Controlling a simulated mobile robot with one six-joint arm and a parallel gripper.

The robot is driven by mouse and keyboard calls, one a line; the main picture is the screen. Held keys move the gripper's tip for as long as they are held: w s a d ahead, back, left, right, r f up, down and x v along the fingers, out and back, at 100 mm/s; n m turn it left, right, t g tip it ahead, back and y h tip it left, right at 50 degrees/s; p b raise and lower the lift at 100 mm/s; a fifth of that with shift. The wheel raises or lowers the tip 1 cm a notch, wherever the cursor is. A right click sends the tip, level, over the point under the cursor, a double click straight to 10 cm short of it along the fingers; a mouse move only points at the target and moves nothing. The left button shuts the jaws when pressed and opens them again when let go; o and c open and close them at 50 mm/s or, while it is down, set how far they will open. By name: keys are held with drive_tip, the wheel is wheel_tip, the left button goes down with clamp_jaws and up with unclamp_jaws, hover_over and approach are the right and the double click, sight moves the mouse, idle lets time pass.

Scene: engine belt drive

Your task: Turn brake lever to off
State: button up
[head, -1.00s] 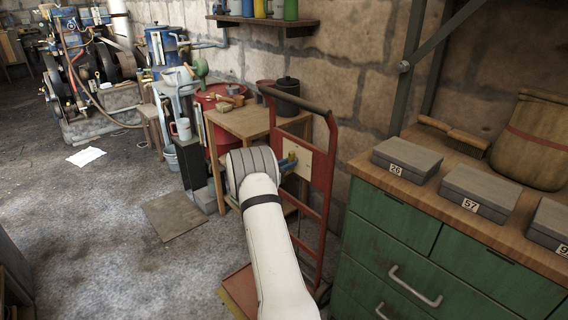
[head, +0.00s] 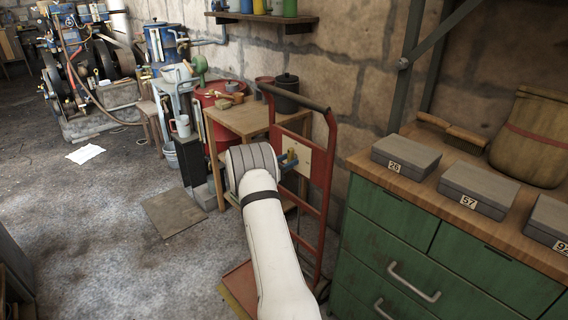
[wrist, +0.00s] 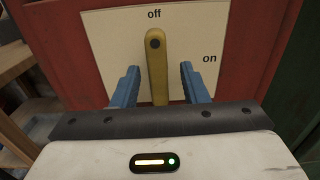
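The brake lever (wrist: 157,62) is a yellow bar in the wrist view, on a cream plate (wrist: 110,48) lettered "off" at the top and "on" at the right. The lever stands upright, with its dark pivot end just below the "off" label. My gripper (wrist: 158,80) has two blue fingers, one on each side of the lever, with gaps between them and it. In the head view the plate (head: 303,160) is on the red hand truck (head: 325,185), and my gripper (head: 288,159) is in front of it. My arm hides part of the truck, and the lever is hard to make out there.
A green drawer cabinet (head: 385,237) with several grey numbered boxes stands close on the right. A wooden table (head: 240,121) is behind the truck. A flat board (head: 173,212) lies on the floor at left, with open floor around it.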

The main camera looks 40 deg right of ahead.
drive_tip(key=a, duration=0.7)
drive_tip(key=shift+s+a+p, duration=0.3)
drive_tip(key=shift+a, duration=0.1)
idle(0.4)
drive_tip(key=s+a+r+m+g+y+p, duration=0.1)
drive_tip(key=s+a+r+m+y+p, duration=0.25)
drive_tip(key=s+a+r, duration=0.35)
drive_tip(key=s+a+r+m+g+y+p, duration=0.25)
drive_tip(key=s+a+r+m+y, duration=0.2)
drive_tip(key=s+r, duration=0.45)
drive_tip(key=s+a+r+m+t+y+p, duration=0.2)
drive_tip(key=s+a+r+m+y+p, duration=0.2)
drive_tip(key=s+a, duration=0.6)
drive_tip(key=s+a+r+m+t+y+p, duration=0.3)
drive_tip(key=s+a+r+m+y+p, duration=0.2)
drive_tip(key=s+a, duration=0.6)
drive_tip(key=a+r+m+y, duration=0.1)
drive_tip(key=a+m, duration=0.1)
drive_tip(key=shift+a+r, duration=0.3)
drive_tip(key=shift+a, duration=0.05)
